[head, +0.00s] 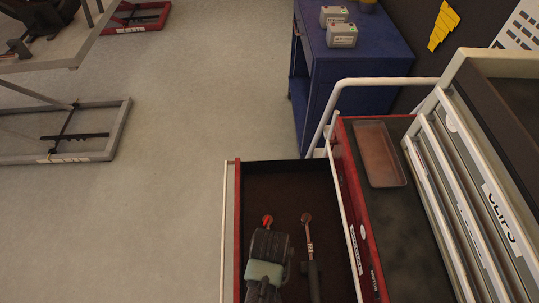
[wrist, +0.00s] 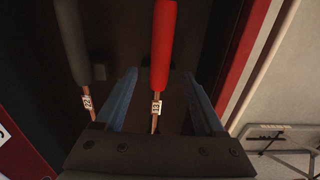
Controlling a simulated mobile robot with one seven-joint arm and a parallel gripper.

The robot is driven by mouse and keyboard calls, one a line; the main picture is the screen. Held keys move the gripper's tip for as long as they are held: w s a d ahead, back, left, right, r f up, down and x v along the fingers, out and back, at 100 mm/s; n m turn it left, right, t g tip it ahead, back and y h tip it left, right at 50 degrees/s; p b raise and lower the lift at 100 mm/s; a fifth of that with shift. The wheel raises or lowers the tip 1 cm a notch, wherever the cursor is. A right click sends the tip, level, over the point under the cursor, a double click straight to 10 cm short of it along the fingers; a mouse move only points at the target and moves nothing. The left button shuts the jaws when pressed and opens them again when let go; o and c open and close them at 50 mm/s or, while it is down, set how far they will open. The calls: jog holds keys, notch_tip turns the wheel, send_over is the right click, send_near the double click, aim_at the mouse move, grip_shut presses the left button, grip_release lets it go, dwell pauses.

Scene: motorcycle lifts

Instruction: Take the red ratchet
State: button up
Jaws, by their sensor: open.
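The red ratchet lies in the open drawer (head: 275,180). In the wrist view the red ratchet (wrist: 163,45) shows a bright red handle and a thin shaft with a white label. In the head view only the red end of the red ratchet (head: 267,220) shows; my arm end hides the rest. My gripper (wrist: 160,76) is open above the drawer. Its two blue fingers are on either side of the red ratchet in the wrist view, with clear gaps. I cannot tell how far above it they are.
A second ratchet (head: 313,275) with a dark handle lies beside the red one; it also shows in the wrist view (wrist: 73,40). The drawer's red side walls are close by. A cabinet top with a tray (head: 380,153) stands to the right.

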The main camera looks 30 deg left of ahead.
jog(key=shift+f, duration=0.85)
jog(key=shift+c, duration=0.3)
grip_shut()
jog(key=shift+w+r, duration=0.1)
dwell(0.4)
